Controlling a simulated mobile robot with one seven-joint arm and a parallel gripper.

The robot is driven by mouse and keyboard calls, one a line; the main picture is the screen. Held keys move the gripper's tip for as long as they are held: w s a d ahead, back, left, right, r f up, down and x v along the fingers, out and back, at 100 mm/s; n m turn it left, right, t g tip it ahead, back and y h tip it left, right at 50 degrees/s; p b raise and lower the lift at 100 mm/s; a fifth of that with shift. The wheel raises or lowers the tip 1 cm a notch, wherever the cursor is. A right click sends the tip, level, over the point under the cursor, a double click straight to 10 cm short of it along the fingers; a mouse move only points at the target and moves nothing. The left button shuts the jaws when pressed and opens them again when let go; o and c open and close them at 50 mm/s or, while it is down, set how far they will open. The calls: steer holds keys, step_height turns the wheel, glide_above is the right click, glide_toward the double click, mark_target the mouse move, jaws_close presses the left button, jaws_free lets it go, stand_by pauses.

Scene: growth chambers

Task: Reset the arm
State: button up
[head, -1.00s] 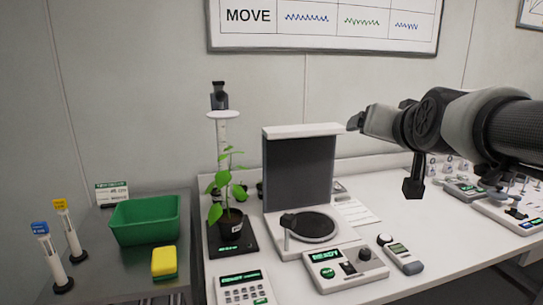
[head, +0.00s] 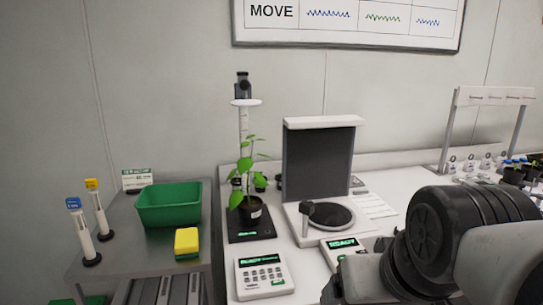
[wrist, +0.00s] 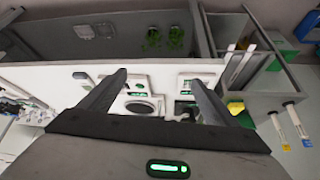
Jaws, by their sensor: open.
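My arm (head: 430,240) fills the lower right of the head view, close to the camera. It hides the front right part of the white bench. In the wrist view the two dark fingers of my gripper (wrist: 158,82) stand apart with nothing between them. The gripper is open and empty. The bench with its devices shows beyond the fingers, and I see no contact with anything.
A potted plant (head: 250,209) stands on a black pad beside the imaging stand (head: 317,160). A keypad device (head: 264,276) sits at the bench front. On the grey side table are a green bin (head: 169,205) and a yellow sponge (head: 187,241).

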step_height(320, 180, up, 18)
steer(key=s+p, duration=0.1)
steer(key=p, duration=1.8)
steer(key=shift+g, duration=0.3)
